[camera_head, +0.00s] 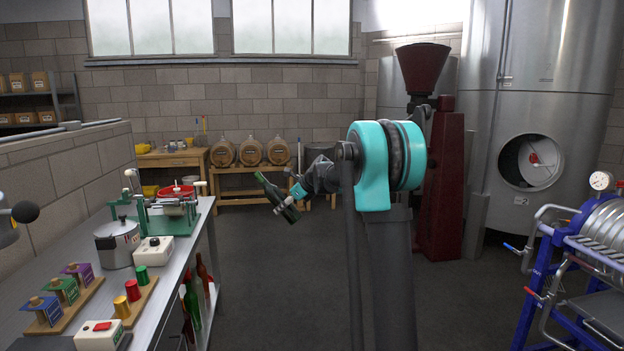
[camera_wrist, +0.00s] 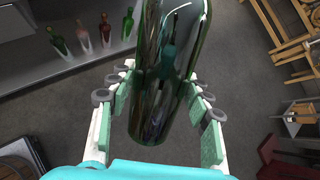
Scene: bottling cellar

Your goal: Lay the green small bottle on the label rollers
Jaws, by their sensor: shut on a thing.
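The green small bottle (camera_head: 277,198) is held tilted in the air, its neck pointing up and left, to the right of the workbench and clear of it. My gripper (camera_head: 291,197) is shut on the bottle. In the wrist view the bottle (camera_wrist: 165,75) sits between the two padded fingers of my gripper (camera_wrist: 158,108); its neck end is not clear there. A green-framed device with metal rollers, which looks like the label rollers (camera_head: 165,212), stands on the far part of the workbench, left of the bottle. Its roller tops are too small to make out well.
The metal workbench (camera_head: 75,297) also carries a steel pot (camera_head: 117,244), a white control box (camera_head: 153,251) and capsule and label stands. Several bottles stand on its lower shelf (camera_wrist: 40,70). Floor between bench and blue-framed press (camera_head: 545,250) is clear. Barrels (camera_head: 250,152) stand behind.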

